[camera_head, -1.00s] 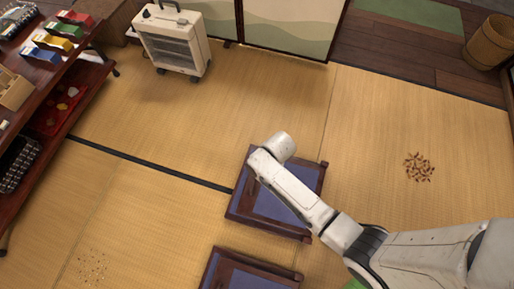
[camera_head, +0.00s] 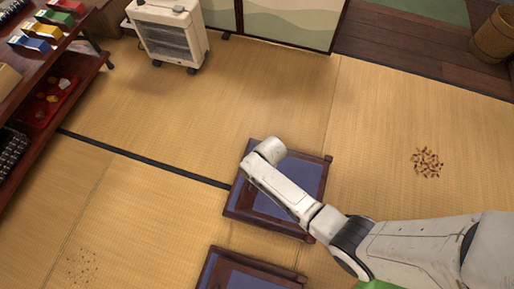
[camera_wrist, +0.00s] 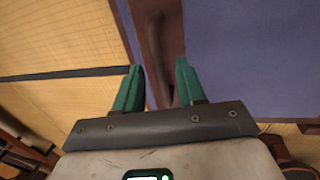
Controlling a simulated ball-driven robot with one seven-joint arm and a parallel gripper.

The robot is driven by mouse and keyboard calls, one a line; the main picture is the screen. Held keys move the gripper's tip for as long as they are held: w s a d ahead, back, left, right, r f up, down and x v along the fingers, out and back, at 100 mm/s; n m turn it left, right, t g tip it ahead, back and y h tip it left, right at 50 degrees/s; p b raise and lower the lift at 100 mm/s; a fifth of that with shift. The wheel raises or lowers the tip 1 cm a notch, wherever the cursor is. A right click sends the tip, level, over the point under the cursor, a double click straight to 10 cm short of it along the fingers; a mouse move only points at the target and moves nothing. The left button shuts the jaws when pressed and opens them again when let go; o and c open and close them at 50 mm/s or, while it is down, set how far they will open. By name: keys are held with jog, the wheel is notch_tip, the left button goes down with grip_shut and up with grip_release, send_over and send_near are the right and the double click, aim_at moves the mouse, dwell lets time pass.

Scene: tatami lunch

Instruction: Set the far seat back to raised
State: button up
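The far seat (camera_head: 308,172) is a low floor seat with a dark wood frame and a blue pad, in the middle of the head view. It looks flat, with its back folded down. My arm covers part of it, and my gripper is hidden there beneath the arm's end. In the wrist view my gripper (camera_wrist: 158,66) has its two green fingers apart. A dark wooden bar (camera_wrist: 155,40) of the seat frame shows between and beyond them, beside the blue pad (camera_wrist: 235,55). I cannot tell whether the fingers touch the bar.
The near seat (camera_head: 238,272), also flat, lies just below the far seat. A white heater (camera_head: 168,36) stands at the back. A dark shelf table (camera_head: 50,85) with goods is at the left. Brown scraps (camera_head: 427,162) lie on the right mat.

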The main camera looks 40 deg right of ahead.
grip_shut()
dwell(0.6)
